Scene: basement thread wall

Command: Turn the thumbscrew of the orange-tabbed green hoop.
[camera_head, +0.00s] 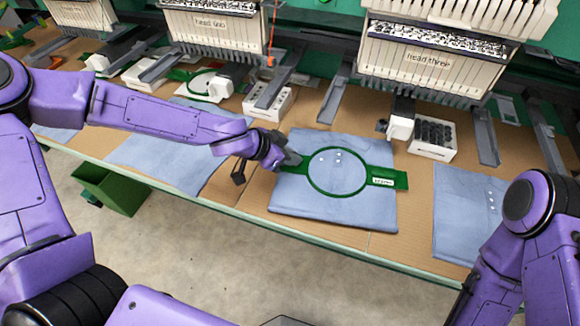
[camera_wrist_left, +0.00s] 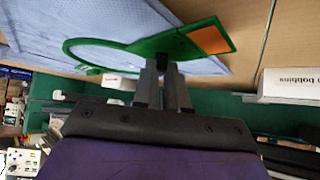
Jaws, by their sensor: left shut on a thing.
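The green hoop (camera_head: 365,183) lies on a folded blue cloth (camera_head: 310,218) on the table, its ring around a patch of the cloth. A green arm with a white label reaches right from the ring. In the left wrist view, the hoop's other green arm (camera_wrist_left: 160,43) bears an orange tab (camera_wrist_left: 210,40). My left gripper (camera_head: 291,159) is at the hoop's left side and covers the tab in the head view. In the left wrist view, my left gripper (camera_wrist_left: 165,64) is shut at the green arm beside the ring, on the thumbscrew, which its fingers mostly hide. My right gripper is out of view.
Embroidery heads stand along the back, one labelled head three (camera_head: 428,58). A white bobbin box (camera_head: 432,138) stands behind the cloth at right. More blue cloths (camera_head: 468,215) lie to both sides. A green bin (camera_head: 112,188) stands on the floor at left.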

